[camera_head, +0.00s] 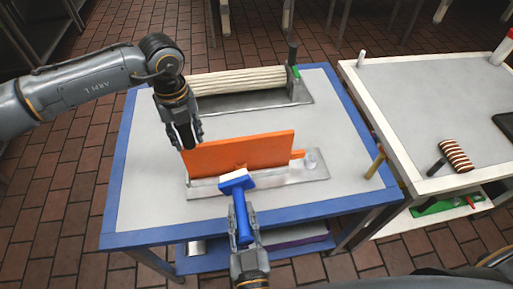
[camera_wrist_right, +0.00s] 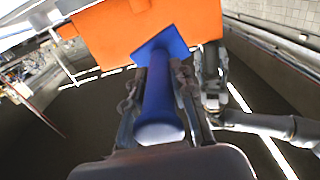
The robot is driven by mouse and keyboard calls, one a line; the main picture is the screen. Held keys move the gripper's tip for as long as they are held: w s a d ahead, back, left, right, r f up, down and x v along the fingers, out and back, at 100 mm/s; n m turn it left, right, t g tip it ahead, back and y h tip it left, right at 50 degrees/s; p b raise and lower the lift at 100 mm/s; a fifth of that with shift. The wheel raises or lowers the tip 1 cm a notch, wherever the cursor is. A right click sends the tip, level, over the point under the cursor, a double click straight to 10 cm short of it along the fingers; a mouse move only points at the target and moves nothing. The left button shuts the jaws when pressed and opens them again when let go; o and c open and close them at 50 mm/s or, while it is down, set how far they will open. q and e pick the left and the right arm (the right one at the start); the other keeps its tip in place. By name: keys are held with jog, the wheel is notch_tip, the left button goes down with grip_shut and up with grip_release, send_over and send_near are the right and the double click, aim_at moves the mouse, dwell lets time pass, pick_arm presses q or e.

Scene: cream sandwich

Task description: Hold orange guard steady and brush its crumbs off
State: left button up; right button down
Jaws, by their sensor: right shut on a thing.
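The orange guard (camera_head: 250,152) stands upright on a metal base plate (camera_head: 310,178) on the blue-edged table. My right gripper (camera_head: 243,222) is shut on the handle of a blue brush (camera_head: 241,205). The brush's white bristles (camera_head: 233,176) are at the guard's lower front, and I cannot tell if they touch it. In the right wrist view the blue handle (camera_wrist_right: 160,105) lies between my fingers, with the guard (camera_wrist_right: 125,35) beyond. My left gripper (camera_head: 191,138) is at the guard's left end; whether its fingers close on the guard is unclear. Crumbs are too small to make out.
A cream ribbed block (camera_head: 235,82) in a metal holder stands behind the guard. A small clear round item (camera_head: 311,160) is at the plate's right end. The white-edged table (camera_head: 420,95) on the right holds a striped roll (camera_head: 456,155). The blue-edged table's left part is clear.

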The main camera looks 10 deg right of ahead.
pick_arm(q)
jog(key=shift+o, duration=1)
jog(key=shift+r+p, duration=1.65)
jog(key=shift+r, duration=2.9)
pick_arm(e)
jog(key=shift+r, duration=1.7)
pick_arm(q)
jog(key=o, duration=0.6)
